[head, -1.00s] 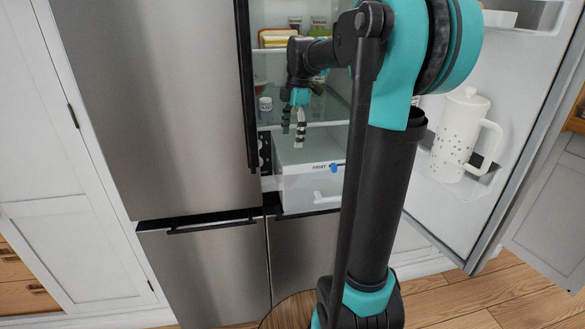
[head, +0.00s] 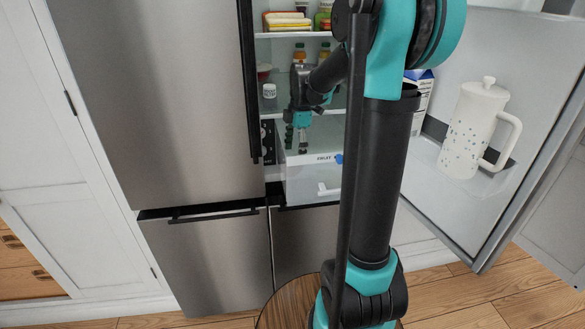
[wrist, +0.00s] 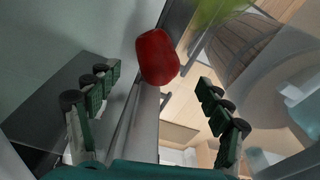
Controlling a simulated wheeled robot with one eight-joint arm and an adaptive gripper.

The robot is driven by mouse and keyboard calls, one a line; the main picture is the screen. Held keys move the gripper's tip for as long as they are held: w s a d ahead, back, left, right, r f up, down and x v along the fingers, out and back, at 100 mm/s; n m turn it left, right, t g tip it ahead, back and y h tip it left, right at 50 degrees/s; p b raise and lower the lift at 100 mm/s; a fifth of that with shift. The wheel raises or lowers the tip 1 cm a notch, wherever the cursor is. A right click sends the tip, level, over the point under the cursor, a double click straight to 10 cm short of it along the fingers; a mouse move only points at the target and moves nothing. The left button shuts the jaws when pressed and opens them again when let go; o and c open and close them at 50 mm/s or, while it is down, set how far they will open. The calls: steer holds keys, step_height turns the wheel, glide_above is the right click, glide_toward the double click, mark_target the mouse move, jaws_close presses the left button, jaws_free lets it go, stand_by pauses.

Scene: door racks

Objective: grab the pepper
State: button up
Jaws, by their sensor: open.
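The red pepper (wrist: 157,57) shows in the wrist view, in the upper middle, beyond and between the two fingertips. No finger visibly touches it. I cannot make it out in the head view. My gripper (wrist: 158,82) is open, with its dark green padded fingers spread apart and nothing held. In the head view my gripper (head: 297,140) points down inside the open fridge, over the front part of the clear drawer (head: 312,183) labelled FRUIT. How far the fingers are from the pepper is hard to tell.
The open fridge door at right holds a white pitcher (head: 474,130) and a carton (head: 420,92). The closed steel door (head: 150,110) stands left. A blurred green thing (wrist: 215,12) is near the pepper.

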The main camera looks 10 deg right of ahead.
steer(key=shift+a+f, duration=0.2)
steer(key=shift+f, duration=1.25)
steer(key=shift+a+f, duration=0.2)
steer(key=shift+f, duration=1.2)
steer(key=shift+c, duration=0.3)
steer(key=c, duration=1.2)
